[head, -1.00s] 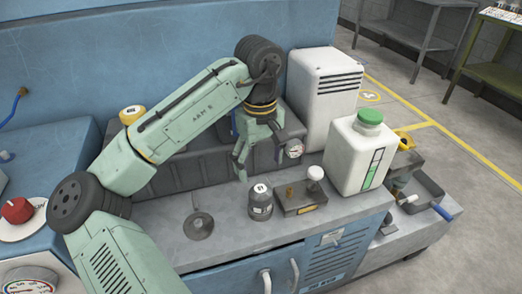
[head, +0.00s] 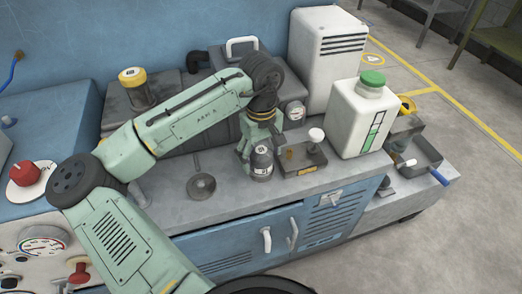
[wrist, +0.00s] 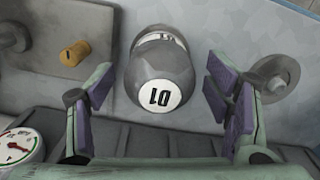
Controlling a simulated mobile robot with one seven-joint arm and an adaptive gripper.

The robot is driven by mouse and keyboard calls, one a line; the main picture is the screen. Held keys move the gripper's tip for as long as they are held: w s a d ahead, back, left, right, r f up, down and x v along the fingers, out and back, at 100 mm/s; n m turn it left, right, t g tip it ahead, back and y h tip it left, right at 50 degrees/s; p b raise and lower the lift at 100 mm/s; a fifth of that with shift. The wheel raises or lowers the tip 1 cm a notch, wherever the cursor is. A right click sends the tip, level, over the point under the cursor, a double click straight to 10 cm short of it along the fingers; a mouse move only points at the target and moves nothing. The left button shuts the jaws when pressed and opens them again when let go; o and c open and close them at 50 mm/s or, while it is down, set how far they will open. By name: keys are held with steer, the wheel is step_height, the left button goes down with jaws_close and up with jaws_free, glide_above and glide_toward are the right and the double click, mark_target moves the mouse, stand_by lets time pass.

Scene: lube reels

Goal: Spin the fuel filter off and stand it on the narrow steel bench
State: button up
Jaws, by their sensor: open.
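A dark grey canister (head: 261,164) with a white lettered top label stands upright on the grey worktop of the blue cabinet; I take it for the fuel filter. It also shows in the wrist view (wrist: 160,77). My gripper (head: 258,149) points down over it, open, with one finger on each side. In the wrist view my gripper (wrist: 160,80) shows a gap between each finger pad and the canister. A grey steel bench (head: 436,14) stands at the top right, cut off by the frame; I cannot tell whether it is the narrow one.
A block with a white knob (head: 304,157) stands just right of the canister, and a round disc (head: 201,186) lies left. A white jug with green cap (head: 360,118) and a white vented box (head: 327,60) stand further right. Open floor (head: 465,160) lies right of the cabinet.

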steer(key=c, duration=1.4)
steer(key=n+p, duration=0.2)
steer(key=n, duration=0.1)
steer(key=shift+r+p, duration=0.25)
steer(key=shift+p, duration=0.1)
steer(key=shift+f+n+p, duration=0.25)
steer(key=shift+n+p, duration=0.15)
steer(key=shift+n, duration=0.7)
steer(key=shift+r+n+p, duration=0.2)
steer(key=shift+n+p, duration=0.3)
steer(key=shift+p, duration=0.15)
steer(key=shift+n+p, duration=0.9)
steer(key=shift+n, duration=0.1)
steer(key=shift+f+n+p, duration=0.25)
steer(key=shift+n+p, duration=0.2)
steer(key=shift+n, duration=0.65)
steer(key=shift+s, duration=0.1)
